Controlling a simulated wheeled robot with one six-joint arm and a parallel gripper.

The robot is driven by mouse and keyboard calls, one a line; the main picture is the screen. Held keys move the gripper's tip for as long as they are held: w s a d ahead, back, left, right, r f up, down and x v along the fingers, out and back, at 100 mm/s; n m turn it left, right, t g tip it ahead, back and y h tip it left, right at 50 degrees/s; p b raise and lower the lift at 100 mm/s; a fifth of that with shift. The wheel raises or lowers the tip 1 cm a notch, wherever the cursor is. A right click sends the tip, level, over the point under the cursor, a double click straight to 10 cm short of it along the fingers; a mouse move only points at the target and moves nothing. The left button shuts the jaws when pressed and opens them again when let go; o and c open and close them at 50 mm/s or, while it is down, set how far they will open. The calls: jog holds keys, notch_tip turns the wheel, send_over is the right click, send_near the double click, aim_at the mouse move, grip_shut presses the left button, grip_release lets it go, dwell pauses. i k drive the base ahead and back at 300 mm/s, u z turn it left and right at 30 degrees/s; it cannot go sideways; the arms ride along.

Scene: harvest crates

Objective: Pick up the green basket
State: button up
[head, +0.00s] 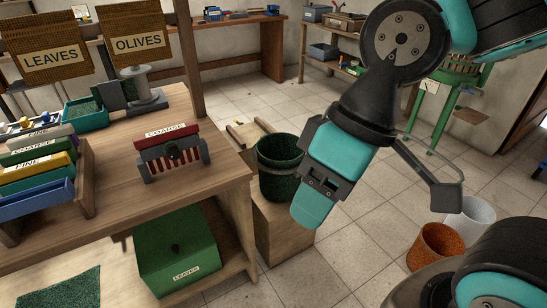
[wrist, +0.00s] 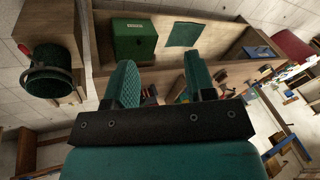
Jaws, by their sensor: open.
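The green basket (head: 280,168) is a dark green, round, open-topped container. It stands upright on a wooden block beside the workbench. In the wrist view the green basket (wrist: 51,76) is at the far left, with a dark band or handle around it and a small red part at its side. My gripper (head: 313,213) hangs to the right of the basket in the head view, apart from it. In the wrist view the two teal fingers of my gripper (wrist: 163,82) are spread with nothing between them, and the basket lies outside them to the left.
The workbench (head: 222,150) at left bears a red "COARSE" rack (head: 168,132) and several labelled boxes. A green "LEAVES" box (head: 176,285) sits on its lower shelf. Orange (head: 433,246) and white (head: 474,218) baskets are at lower right.

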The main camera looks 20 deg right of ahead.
aim_at(278, 150)
jog(key=k, duration=0.45)
jog(key=u, duration=0.4)
jog(key=i, duration=1.8)
jog(key=z, duration=0.8)
